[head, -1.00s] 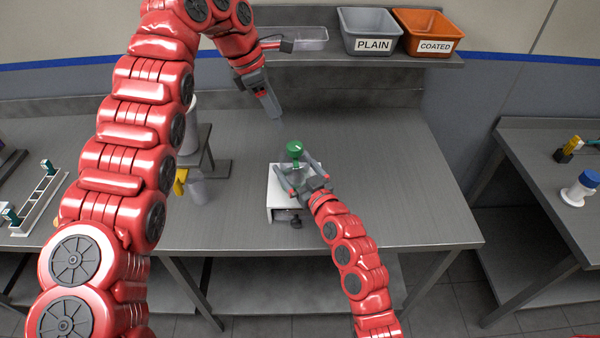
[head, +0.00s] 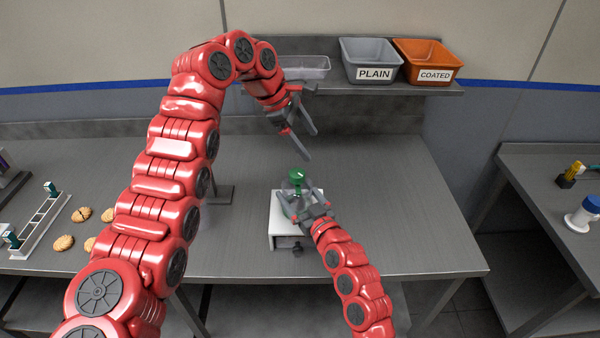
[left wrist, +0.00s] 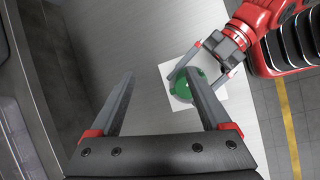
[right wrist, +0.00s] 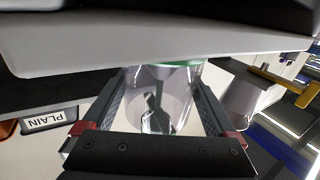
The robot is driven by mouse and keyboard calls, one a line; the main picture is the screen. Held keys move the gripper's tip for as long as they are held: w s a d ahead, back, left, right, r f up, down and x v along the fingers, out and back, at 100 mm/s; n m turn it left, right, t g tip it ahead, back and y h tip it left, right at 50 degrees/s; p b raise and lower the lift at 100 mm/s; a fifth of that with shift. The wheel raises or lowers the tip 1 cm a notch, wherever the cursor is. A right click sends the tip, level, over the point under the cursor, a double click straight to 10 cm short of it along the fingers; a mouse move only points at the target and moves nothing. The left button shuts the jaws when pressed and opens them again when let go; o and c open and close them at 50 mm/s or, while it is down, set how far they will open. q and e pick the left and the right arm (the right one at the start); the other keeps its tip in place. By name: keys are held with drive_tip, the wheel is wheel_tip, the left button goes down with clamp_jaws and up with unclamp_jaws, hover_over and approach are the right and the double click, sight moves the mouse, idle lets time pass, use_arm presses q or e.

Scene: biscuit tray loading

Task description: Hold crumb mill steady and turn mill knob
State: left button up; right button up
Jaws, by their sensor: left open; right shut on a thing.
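The crumb mill (head: 289,203) has a clear body and stands on a white block (head: 284,228) on the grey table. Its green knob (head: 296,175) is on top; it also shows from above in the left wrist view (left wrist: 184,88). My right gripper (head: 304,203) is shut on the mill's clear body, one finger on each side, as the right wrist view (right wrist: 160,105) shows. My left gripper (head: 308,144) is open and empty, above and behind the mill, apart from the knob. In the left wrist view its fingers (left wrist: 160,95) are spread wide.
A grey PLAIN bin (head: 371,62) and an orange COATED bin (head: 427,62) stand on the back shelf beside a clear tray (head: 305,67). Biscuits (head: 82,214) and a rack (head: 38,228) lie at the left. The table right of the mill is clear.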

use_arm(q)
drive_tip(key=s+d+r+m+t+h, duration=0.1)
drive_tip(key=s+d+m+t+h, duration=0.1)
drive_tip(key=d+m+h, duration=0.35)
drive_tip(key=s+d+r+m+t+h, duration=0.1)
drive_tip(key=s+d+m+h, duration=0.1)
drive_tip(key=d+m, duration=0.65)
drive_tip(key=s+r+m+t+h, duration=0.3)
drive_tip(key=s+m, duration=0.2)
drive_tip(key=t+y, duration=0.9)
drive_tip(key=y, duration=0.1)
approach(300, 169)
drive_tip(key=shift+n, duration=0.3)
drive_tip(key=x, duration=1.1)
drive_tip(key=shift+w+f, duration=0.25)
drive_tip(key=shift+w, duration=0.15)
clamp_jaws()
